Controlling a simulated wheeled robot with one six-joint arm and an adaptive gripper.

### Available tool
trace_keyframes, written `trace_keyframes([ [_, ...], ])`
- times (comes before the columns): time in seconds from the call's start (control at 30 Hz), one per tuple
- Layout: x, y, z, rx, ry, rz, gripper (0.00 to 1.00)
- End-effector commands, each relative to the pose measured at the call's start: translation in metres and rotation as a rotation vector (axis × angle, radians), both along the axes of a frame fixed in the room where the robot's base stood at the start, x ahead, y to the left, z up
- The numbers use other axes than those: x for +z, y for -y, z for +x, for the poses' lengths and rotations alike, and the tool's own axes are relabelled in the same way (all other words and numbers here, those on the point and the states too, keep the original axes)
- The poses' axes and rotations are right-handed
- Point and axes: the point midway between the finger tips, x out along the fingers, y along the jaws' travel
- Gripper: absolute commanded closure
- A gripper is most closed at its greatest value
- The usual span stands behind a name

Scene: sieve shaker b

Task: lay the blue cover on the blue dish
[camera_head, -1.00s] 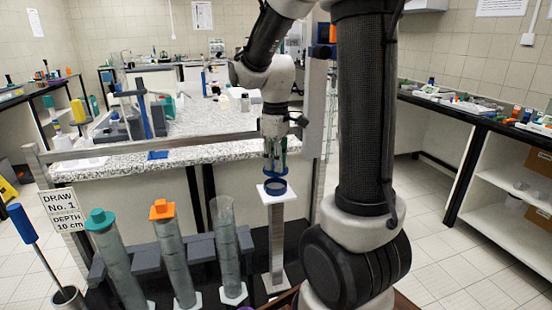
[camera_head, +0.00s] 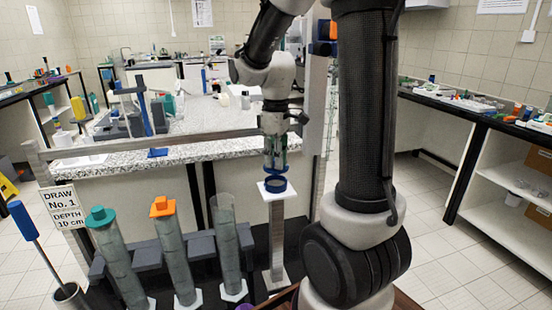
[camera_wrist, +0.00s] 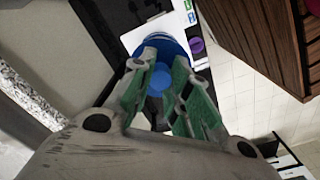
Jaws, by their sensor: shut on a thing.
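The blue dish (camera_head: 276,187) stands on a white plate on top of a slim post. My gripper (camera_head: 275,158) points down right above it. In the wrist view, my gripper (camera_wrist: 160,90) is shut on the small round knob of the blue cover (camera_wrist: 158,78). The cover's blue band shows just under the fingertips in the head view (camera_head: 275,170). The blue dish's rim seems to lie behind the cover in the wrist view, and the fingers hide part of it. Whether cover and dish touch cannot be told.
Several clear tubes stand in a dark rack to the left, one with a teal cap (camera_head: 100,217), one with an orange cap (camera_head: 163,206). A granite bench (camera_head: 185,146) runs behind. A sign (camera_head: 63,207) and a blue-handled tool (camera_head: 24,224) are at far left.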

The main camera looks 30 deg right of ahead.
Motion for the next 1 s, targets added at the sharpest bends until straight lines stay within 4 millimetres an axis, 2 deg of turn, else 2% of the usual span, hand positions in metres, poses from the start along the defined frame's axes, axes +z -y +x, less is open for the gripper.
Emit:
trace_keyframes([
  [0.43, -0.002, 0.000, 0.000, 0.000, 0.000, 0.000, 0.95],
  [0.8, -0.027, 0.000, 0.000, 0.000, -0.001, 0.000, 0.95],
  [1.0, -0.030, 0.000, 0.000, 0.000, 0.000, 0.000, 0.95],
])
